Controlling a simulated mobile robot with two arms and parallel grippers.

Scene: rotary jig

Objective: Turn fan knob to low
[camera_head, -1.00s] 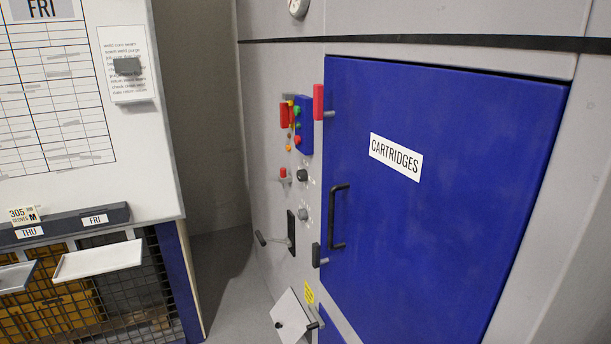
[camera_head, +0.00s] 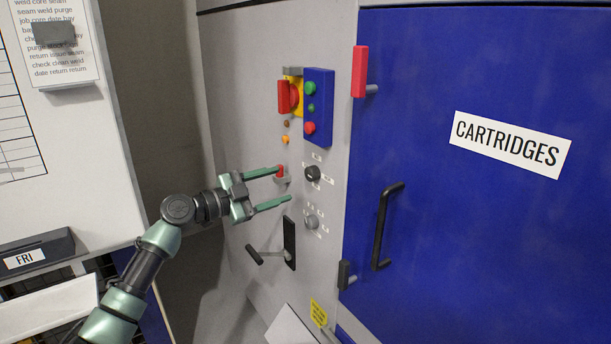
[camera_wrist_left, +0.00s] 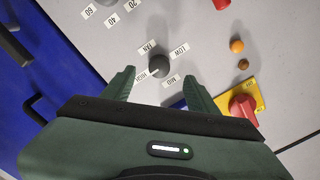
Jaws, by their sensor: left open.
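The fan knob (camera_head: 312,174) is a small dark round knob on the grey panel, left of the blue door. In the left wrist view the fan knob (camera_wrist_left: 158,67) has labels FAN, LOW, MED and HIGH around it. A pale mark on it seems to face HIGH. My left gripper (camera_head: 285,185) is open and empty, its green fingers pointing at the panel just left of the knob. In the left wrist view the knob shows between and slightly beyond the fingertips (camera_wrist_left: 160,77); I see no contact. My right gripper is not in view.
A grey knob (camera_head: 311,222) with number labels sits below. A red switch (camera_head: 280,172) is close by the upper finger. A blue button box (camera_head: 318,107) and red-yellow switch (camera_head: 292,95) are above; a black lever (camera_head: 254,254) is below. The blue door (camera_head: 450,230) has a black handle.

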